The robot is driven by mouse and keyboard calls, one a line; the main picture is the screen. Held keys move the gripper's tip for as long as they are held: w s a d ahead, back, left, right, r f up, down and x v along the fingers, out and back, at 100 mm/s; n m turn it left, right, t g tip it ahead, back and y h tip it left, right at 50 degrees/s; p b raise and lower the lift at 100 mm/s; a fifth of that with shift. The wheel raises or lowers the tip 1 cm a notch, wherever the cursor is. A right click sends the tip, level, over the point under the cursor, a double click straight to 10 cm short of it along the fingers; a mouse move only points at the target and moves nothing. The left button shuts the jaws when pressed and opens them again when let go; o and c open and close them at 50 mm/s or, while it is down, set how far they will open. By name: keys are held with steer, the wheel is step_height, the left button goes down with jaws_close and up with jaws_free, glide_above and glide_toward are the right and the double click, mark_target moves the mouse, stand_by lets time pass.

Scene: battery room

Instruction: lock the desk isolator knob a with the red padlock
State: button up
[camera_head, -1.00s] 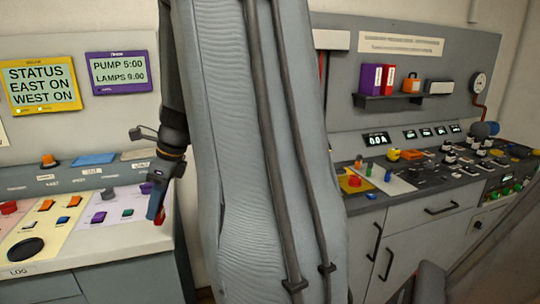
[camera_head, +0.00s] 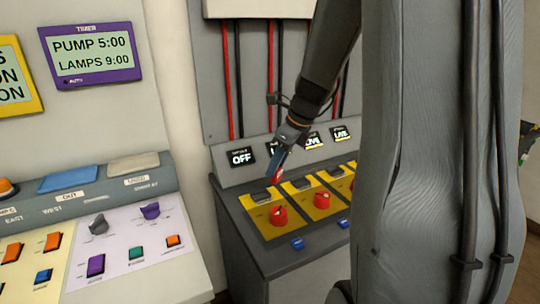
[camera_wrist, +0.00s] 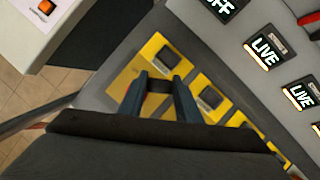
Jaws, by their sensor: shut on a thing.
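My gripper (camera_head: 278,170) hangs tilted over the left part of the grey desk in the head view, its jaws shut on the small red padlock (camera_head: 277,177). The padlock is partly hidden by the fingers. Red isolator knobs sit on yellow plates: the nearest knob (camera_head: 279,215) is just below the gripper, apart from it, with a second knob (camera_head: 322,201) and more to the right. I cannot read which is knob a. In the wrist view, my gripper (camera_wrist: 159,80) points at a yellow plate (camera_wrist: 148,62); the fingers hide much of what they hold.
Displays above the plates include an OFF screen (camera_head: 241,157) and LIVE screens (camera_wrist: 264,52). Small blue blocks (camera_head: 297,243) lie along the desk front. A white console (camera_head: 150,245) with switches stands left, across a gap. My arm hides the desk's right side.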

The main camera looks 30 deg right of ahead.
steer(key=w+f+m+h+p, duration=0.1)
steer(key=w+f+m, duration=0.1)
steer(key=w+a+f+m+p, duration=0.1)
steer(key=w+f+m+p, duration=0.1)
steer(key=f, duration=0.1)
steer(key=w+a+f+m+t+h+p, duration=0.1)
steer(key=w+f+m+p, duration=0.1)
steer(key=w+f, duration=0.1)
steer(key=shift+a+f+m+h, duration=0.1)
steer(key=shift+f+m+h, duration=0.2)
steer(key=shift+m, duration=0.1)
stand_by(0.8)
steer(key=shift+s+p, duration=0.1)
steer(key=shift+p, duration=0.35)
stand_by(1.1)
steer(key=shift+f+b, duration=0.7)
steer(key=shift+b, duration=0.05)
stand_by(0.5)
steer(key=o, duration=0.8)
steer(key=shift+o, duration=0.2)
steer(key=shift+r, duration=0.1)
